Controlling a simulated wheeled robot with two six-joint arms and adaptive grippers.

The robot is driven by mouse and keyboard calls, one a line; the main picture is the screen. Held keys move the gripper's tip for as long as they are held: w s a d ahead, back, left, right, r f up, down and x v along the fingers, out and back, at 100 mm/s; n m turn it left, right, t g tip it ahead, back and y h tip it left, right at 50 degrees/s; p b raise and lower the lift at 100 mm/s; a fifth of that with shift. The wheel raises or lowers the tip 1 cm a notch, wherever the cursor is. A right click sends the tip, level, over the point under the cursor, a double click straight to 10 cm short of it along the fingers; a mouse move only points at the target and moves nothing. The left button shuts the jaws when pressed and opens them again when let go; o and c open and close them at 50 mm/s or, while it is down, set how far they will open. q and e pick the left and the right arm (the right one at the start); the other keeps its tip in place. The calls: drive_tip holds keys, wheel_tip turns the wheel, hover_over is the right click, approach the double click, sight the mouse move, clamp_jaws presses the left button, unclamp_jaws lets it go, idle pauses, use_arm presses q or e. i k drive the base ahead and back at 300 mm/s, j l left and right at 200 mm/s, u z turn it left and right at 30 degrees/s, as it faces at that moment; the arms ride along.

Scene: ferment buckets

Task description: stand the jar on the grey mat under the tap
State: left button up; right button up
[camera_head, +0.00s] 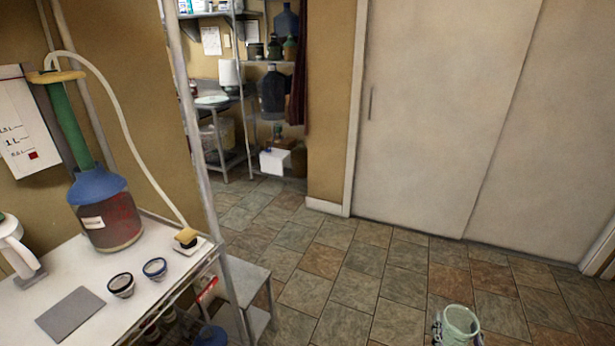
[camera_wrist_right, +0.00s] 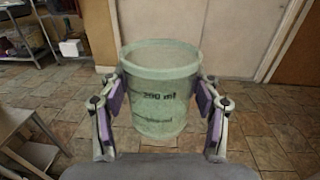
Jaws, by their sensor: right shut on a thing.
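The jar (camera_wrist_right: 160,92) is a pale green see-through cup with an open top and dark "200 ml" print. My right gripper (camera_wrist_right: 161,98) is shut on its sides and holds it upright above the tiled floor. In the head view the jar (camera_head: 462,322) shows at the bottom right edge, away from the bench. The grey mat (camera_head: 70,314) lies bare on the white bench top at the lower left. A white fixture (camera_head: 15,246) at the left edge behind the mat may be the tap; it is partly cut off. My left gripper is not in view.
A blue-topped bucket (camera_head: 108,215) with a tube stands behind. A metal post (camera_head: 205,190) rises at the bench's right side. Open tiled floor (camera_head: 340,290) lies between bench and jar.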

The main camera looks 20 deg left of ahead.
sight(70, 311)
drive_tip(key=k+u, duration=0.1)
drive_tip(key=u, duration=0.3)
drive_tip(key=j+u, duration=0.1)
drive_tip(key=u, duration=0.35)
drive_tip(key=k+j+u, duration=0.1)
drive_tip(key=u, duration=0.3)
drive_tip(key=j+u, duration=0.15)
drive_tip(key=u, duration=0.3)
drive_tip(key=k, duration=0.05)
